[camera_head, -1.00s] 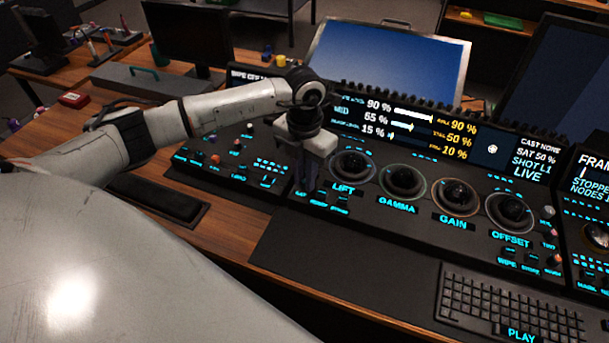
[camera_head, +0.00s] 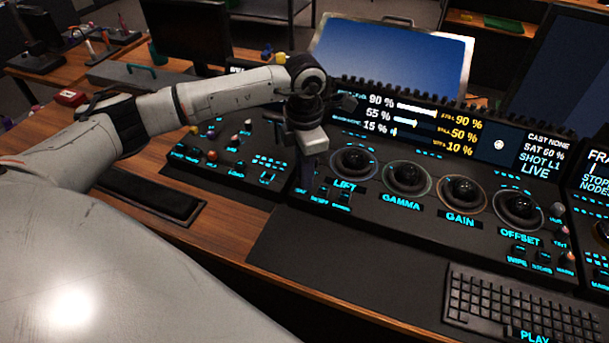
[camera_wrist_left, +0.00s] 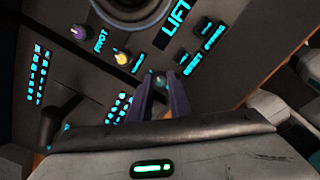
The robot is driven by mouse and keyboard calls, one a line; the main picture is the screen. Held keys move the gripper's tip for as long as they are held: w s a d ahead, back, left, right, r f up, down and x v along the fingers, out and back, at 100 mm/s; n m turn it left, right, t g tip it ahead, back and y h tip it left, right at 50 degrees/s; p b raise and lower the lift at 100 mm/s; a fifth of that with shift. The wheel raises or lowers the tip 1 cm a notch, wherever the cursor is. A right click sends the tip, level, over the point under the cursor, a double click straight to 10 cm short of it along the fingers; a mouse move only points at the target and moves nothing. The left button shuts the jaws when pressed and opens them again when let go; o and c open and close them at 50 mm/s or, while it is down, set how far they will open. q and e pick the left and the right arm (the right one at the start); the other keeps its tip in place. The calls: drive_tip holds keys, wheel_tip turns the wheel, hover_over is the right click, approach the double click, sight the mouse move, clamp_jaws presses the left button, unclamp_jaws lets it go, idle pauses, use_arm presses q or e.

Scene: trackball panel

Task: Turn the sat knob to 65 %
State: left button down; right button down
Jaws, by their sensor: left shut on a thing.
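My left gripper (camera_head: 306,178) points down at the left end of the trackball panel (camera_head: 390,222), beside the LIFT label. In the left wrist view its two purple fingers are closed on a small greenish knob, the sat knob (camera_wrist_left: 158,82). In the head view the knob is hidden behind the fingers, just above a small SAT label. The status screen (camera_head: 543,153) at the panel's right reads SAT 60 %. My right gripper is not in view.
Several trackballs in rings, such as the LIFT one (camera_head: 354,162), stand right of the gripper. In the wrist view a yellow-topped knob (camera_wrist_left: 122,57) and a purple knob (camera_wrist_left: 78,32) are nearby. A keyboard (camera_head: 520,308) lies at the lower right.

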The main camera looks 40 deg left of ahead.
use_arm(q)
drive_tip(key=shift+m, duration=0.4)
drive_tip(key=shift+r+m+b, duration=0.1)
drive_tip(key=shift+m+b, duration=0.2)
drive_tip(key=c, duration=1.9)
unclamp_jaws()
wheel_tip(320, 180, up, 10)
drive_tip(key=shift+r, duration=0.15)
